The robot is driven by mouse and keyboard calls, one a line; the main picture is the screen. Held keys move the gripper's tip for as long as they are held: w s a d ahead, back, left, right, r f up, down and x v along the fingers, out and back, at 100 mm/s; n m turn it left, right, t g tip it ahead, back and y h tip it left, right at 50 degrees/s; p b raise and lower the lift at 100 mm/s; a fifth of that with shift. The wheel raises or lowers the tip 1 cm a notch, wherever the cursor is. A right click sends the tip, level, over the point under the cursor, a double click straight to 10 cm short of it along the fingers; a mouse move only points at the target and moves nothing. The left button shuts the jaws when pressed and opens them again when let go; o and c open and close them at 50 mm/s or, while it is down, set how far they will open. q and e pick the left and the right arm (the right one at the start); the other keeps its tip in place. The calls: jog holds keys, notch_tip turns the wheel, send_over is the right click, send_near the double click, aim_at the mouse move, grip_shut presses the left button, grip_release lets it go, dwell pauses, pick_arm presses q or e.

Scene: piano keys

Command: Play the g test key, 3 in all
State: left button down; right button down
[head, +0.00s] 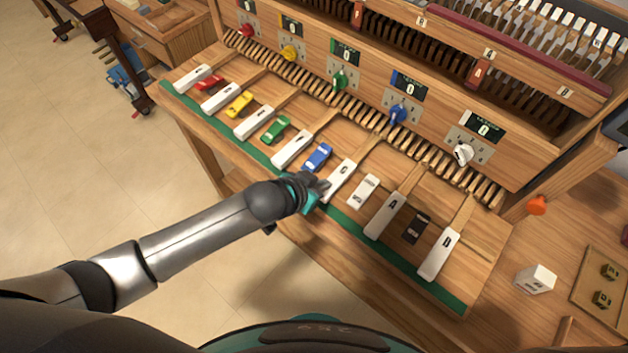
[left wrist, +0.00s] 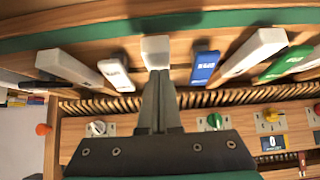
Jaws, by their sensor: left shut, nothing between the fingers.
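The g test key (head: 340,180) is a long white key marked G, between a blue toy car (head: 318,157) and a white toy car (head: 363,191) on the wooden keyboard. My left gripper (head: 318,188) is shut and empty, beside the front end of this key in the head view. In the left wrist view my shut fingers (left wrist: 159,76) point at the white key end (left wrist: 155,50), partly covering the key. I cannot tell whether the fingertips touch it. My right gripper is not in view.
A green strip (head: 345,222) runs along the front edge. Panels with knobs and counters, including the blue knob (head: 398,113), stand behind. A white block (head: 535,280) sits at right.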

pick_arm(q)
notch_tip(320, 180, up, 4)
jog(key=p, duration=0.4)
jog(key=p+v, duration=0.1)
jog(key=v, duration=0.9)
jog(key=shift+p, duration=0.3)
jog(key=shift+f, duration=0.15)
jog(key=s+a+f+n+g+y+b, duration=0.1)
jog(key=s+a+f+b, duration=0.2)
jog(key=f, duration=0.7)
jog(key=a+f+n+y+b, duration=0.15)
jog(key=a+f+b, duration=0.3)
jog(key=f, duration=0.65)
jog(key=s+a+f+n+g+y+b, duration=0.1)
jog(key=s+a+f+y+b, duration=0.3)
jog(key=f, duration=0.6)
jog(key=s+f+g+b, duration=0.2)
jog(key=s+f, duration=0.7)
jog(key=s, duration=0.2)
jog(key=s+a+f+n+g+h+b, duration=0.1)
jog(key=s+f+g+b, duration=0.1)
jog(key=s+f, duration=0.7)
jog(key=s+b, duration=0.1)
jog(key=s, duration=0.2)
jog(key=shift+a+f, duration=0.3)
jog(key=shift+f, duration=0.1)
jog(key=shift+s, duration=0.1)
